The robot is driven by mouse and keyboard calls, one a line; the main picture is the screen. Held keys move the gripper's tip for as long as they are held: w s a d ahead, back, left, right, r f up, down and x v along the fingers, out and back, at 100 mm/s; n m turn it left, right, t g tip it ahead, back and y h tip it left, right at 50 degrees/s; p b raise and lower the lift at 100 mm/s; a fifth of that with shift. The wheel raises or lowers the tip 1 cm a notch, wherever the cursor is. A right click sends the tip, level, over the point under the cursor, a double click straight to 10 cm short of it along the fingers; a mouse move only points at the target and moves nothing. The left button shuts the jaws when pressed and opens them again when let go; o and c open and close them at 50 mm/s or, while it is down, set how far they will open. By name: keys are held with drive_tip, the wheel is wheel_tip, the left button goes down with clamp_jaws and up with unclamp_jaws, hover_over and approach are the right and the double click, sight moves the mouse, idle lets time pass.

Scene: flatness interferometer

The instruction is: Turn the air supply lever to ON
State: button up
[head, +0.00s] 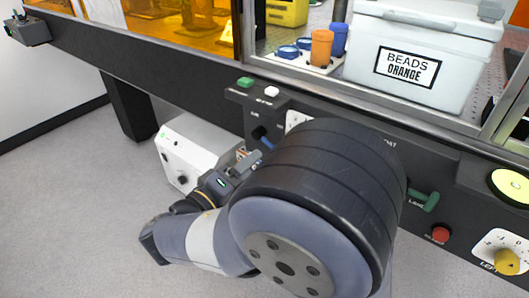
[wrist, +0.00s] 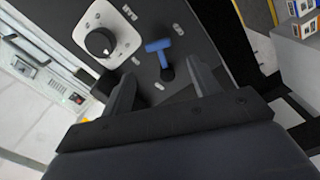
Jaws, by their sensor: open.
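A blue T-shaped lever (wrist: 158,46) stands out from a dark panel in the wrist view, with a round black pivot and small white labels near it. It appears to be the air supply lever, but its labels are too small to read. In the head view part of the blue lever (head: 267,143) shows on the front panel, just beyond my gripper (head: 245,160). In the wrist view my gripper (wrist: 163,78) is open and empty. Its two fingers point towards the panel, and the lever is ahead of the gap between them, apart from both.
A white plate with a black knob (wrist: 101,43) is beside the lever. Green (head: 245,82) and white (head: 271,91) buttons sit above it in the head view. A green lever (head: 424,200), red button (head: 441,234) and yellow knob (head: 507,262) are further right. A white box (head: 200,150) stands below.

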sight(271, 147)
drive_tip(key=x, duration=0.6)
drive_tip(key=shift+w+d+b, duration=0.25)
drive_tip(key=shift+w+b, duration=0.05)
drive_tip(key=shift+b, duration=0.05)
drive_tip(key=c, duration=1)
drive_tip(key=r+n+p, duration=0.1)
drive_tip(key=n+p, duration=0.1)
drive_tip(key=n, duration=0.1)
drive_tip(key=shift+s+d+r, duration=0.1)
drive_tip(key=shift+d+r, duration=0.05)
drive_tip(key=shift+r, duration=0.05)
drive_tip(key=shift+r+n+p, duration=0.25)
drive_tip(key=shift+n+p, duration=0.35)
drive_tip(key=shift+n, duration=0.4)
drive_tip(key=o, duration=1)
drive_tip(key=shift+s, duration=0.15)
